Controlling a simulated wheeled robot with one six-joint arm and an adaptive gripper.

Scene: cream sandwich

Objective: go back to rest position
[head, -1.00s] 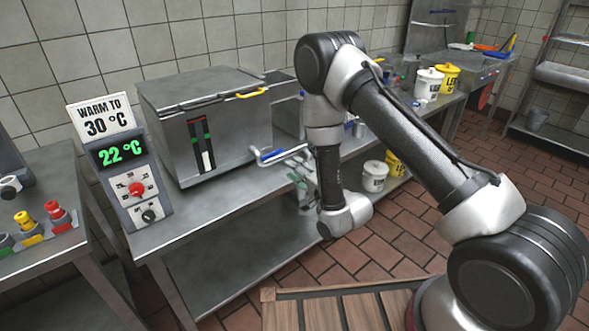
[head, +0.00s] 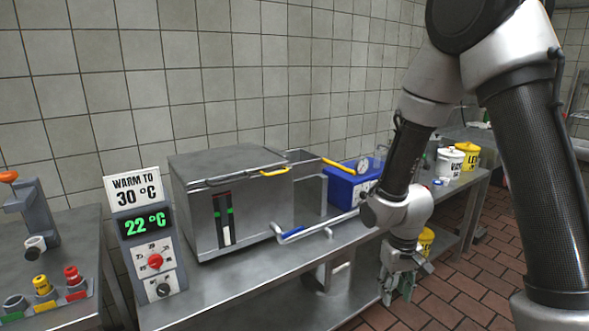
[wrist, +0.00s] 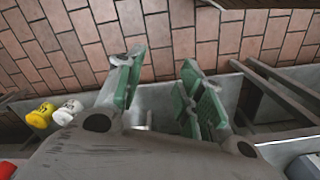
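My gripper (head: 404,278) hangs at the end of my arm in front of the steel bench, at the right of the head view. Its fingers point down and nothing is seen between them. In the wrist view my gripper (wrist: 160,88) shows green finger pads spread apart, with a clear gap. Floor tiles and a steel surface show behind the pads.
The steel bench (head: 262,287) carries a metal box (head: 232,205), a blue container (head: 345,190) and a display panel (head: 145,222) reading 22 °C. White (head: 449,163) and yellow (head: 466,159) tubs stand farther right. Tiled floor (head: 455,300) is open at lower right.

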